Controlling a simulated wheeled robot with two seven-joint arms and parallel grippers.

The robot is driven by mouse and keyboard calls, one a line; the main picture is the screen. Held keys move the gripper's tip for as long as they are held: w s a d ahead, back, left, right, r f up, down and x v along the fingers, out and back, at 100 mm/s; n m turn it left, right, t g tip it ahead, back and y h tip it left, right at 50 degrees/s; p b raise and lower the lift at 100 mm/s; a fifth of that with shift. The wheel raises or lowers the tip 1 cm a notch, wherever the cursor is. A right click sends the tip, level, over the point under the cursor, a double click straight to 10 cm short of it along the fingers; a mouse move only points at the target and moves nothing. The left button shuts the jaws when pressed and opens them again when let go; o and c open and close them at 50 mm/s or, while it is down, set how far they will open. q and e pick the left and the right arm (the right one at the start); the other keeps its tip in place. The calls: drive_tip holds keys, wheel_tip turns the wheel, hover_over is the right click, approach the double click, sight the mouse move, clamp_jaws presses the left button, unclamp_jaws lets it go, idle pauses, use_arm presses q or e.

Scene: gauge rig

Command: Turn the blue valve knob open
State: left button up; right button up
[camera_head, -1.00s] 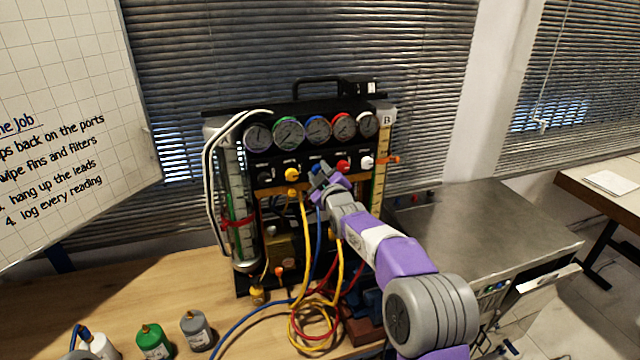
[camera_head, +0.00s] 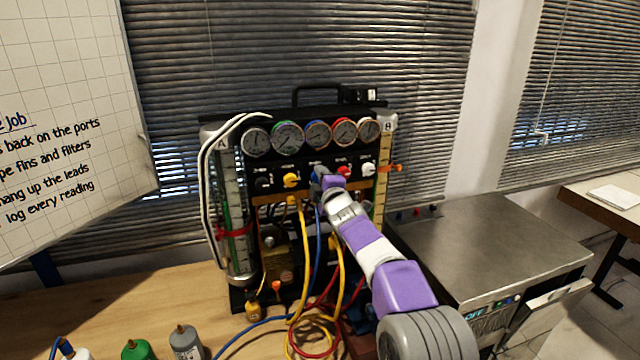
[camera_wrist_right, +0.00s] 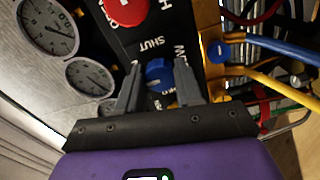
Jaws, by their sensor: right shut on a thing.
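The blue valve knob (camera_wrist_right: 158,74) sits on the black panel of the gauge rig, with a "SHUT" label printed beside it in the right wrist view. My right gripper (camera_wrist_right: 156,84) is shut on this knob, with one finger on each side of it. In the head view my right gripper (camera_head: 321,178) reaches in from the lower right and hides most of the knob, which sits in a row between a yellow knob (camera_head: 291,180) and a red knob (camera_head: 343,170). The knob's exact angle is hard to read. My left gripper is not in view.
Several round gauges (camera_head: 288,137) line the rig above the knobs. A white knob (camera_head: 367,169) is at the row's right. Yellow, blue and red hoses (camera_head: 306,240) hang below the panel, close to my right arm. A metal cart top (camera_head: 490,245) stands at right.

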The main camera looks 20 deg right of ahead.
idle(0.3)
drive_tip(key=o, duration=1)
drive_tip(key=shift+o, duration=0.2)
drive_tip(key=s+b, duration=0.3)
drive_tip(key=s, duration=0.4)
drive_tip(key=shift+s+d, duration=0.15)
drive_tip(key=shift+s, duration=0.15)
